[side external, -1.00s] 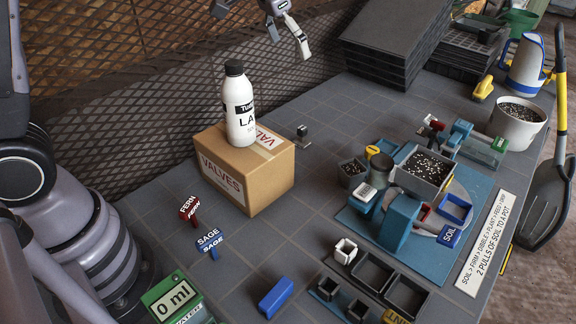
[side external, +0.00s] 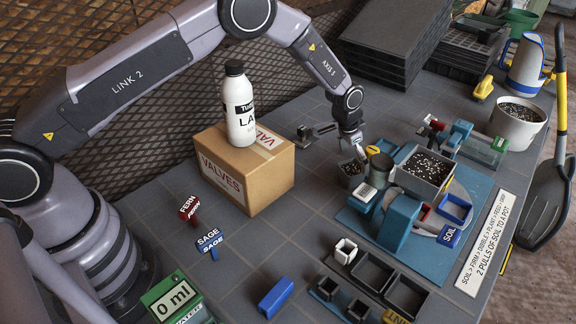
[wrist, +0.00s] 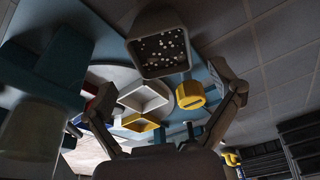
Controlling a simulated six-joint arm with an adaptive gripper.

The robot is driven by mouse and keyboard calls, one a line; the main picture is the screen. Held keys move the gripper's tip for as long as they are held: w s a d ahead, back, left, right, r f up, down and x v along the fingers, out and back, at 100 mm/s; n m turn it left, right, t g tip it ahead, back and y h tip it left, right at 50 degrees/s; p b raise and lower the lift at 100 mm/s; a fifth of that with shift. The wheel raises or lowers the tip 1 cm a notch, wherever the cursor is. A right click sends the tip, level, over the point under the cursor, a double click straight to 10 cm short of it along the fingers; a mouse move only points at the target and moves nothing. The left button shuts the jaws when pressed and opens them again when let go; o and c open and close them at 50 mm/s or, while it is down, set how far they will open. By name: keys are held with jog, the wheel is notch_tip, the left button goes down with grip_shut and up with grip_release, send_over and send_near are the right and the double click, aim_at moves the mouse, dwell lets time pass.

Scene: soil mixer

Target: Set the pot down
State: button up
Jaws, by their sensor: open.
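The pot (side external: 352,168) is a small dark square pot filled with speckled soil. It stands upright at the left edge of the blue mixer base, left of a dark cylinder with a yellowish top (side external: 373,151). My gripper (side external: 357,150) is at the pot, pointing down, and partly covers it in the side view. In the wrist view my gripper (wrist: 164,88) has its two fingers wide apart. The pot (wrist: 158,52) shows between and beyond the fingertips there. I cannot tell whether a finger touches it.
The speckled soil hopper (side external: 425,168) and blue mixer parts (side external: 398,222) crowd the right side. A carton (side external: 245,175) with a white bottle (side external: 239,110) on top stands at the left. Black trays (side external: 373,275) lie in front. Bare table lies between carton and mixer.

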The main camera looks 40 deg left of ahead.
aim_at(353, 169)
jog(key=shift+s+a+x, duration=0.1)
jog(key=shift+x, duration=1.4)
jog(key=shift+s+a+x, duration=0.1)
jog(key=shift+s+x, duration=0.05)
jog(key=shift+x, duration=1.4)
jog(key=c, duration=1)
jog(key=shift+c, duration=0.5)
